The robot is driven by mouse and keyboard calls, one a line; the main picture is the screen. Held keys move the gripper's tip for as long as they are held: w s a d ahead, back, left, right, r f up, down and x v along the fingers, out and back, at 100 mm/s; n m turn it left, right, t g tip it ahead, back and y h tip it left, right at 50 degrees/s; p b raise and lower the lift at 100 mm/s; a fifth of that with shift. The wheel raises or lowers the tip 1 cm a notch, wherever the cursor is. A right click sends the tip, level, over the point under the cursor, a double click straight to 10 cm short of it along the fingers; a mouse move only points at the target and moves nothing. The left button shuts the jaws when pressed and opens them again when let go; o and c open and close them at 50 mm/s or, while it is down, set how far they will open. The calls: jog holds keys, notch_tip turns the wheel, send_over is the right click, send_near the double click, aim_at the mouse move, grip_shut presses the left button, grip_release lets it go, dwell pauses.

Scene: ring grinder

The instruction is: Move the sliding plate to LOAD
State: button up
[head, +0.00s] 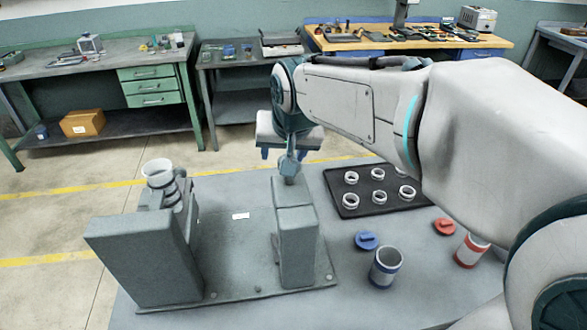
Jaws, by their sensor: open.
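The ring grinder has a grey base plate (245,262) with a small white label (240,216). A tall grey housing (150,255) stands at its left and a lower grey block (296,235) at its right. A teal knob or lever (289,165) rises from the back of the right block. I cannot tell which part is the sliding plate, and no LOAD mark is readable. My gripper (290,154) is open around or just behind the teal knob, its blue fingertips apart to either side. Contact cannot be told.
A black tray (348,211) with several white rings lies right of the grinder. A blue-banded cup (385,267), a red-banded cup (470,250), a blue lid (367,240) and a red lid (444,226) stand nearby. Workbenches line the wall.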

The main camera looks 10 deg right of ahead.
jog(key=w+a, duration=0.3)
jog(key=w, duration=0.2)
jog(key=w+d+f+m+g+h+p, duration=0.1)
jog(key=w+d+f+m, duration=0.1)
jog(key=w+f, duration=0.4)
jog(key=w+d+f+m+h+p, duration=0.1)
jog(key=w+d+f+m, duration=0.2)
jog(key=f, duration=1.1)
jog(key=w+d+f+m+g+h+p, duration=0.1)
jog(key=w+d+f+m+h+p, duration=0.1)
jog(key=w+d+f, duration=0.4)
jog(key=shift+w+d+f+g, duration=0.1)
jog(key=shift+w+f+g, duration=0.2)
jog(key=shift+w+f, duration=2.2)
jog(key=shift+r, duration=0.1)
grip_shut()
jog(key=a+b, duration=0.3)
jog(key=a, duration=1)
jog(key=shift+w+a+b, duration=0.1)
jog(key=shift+a+b, duration=0.2)
jog(key=shift+b, duration=0.1)
grip_release()
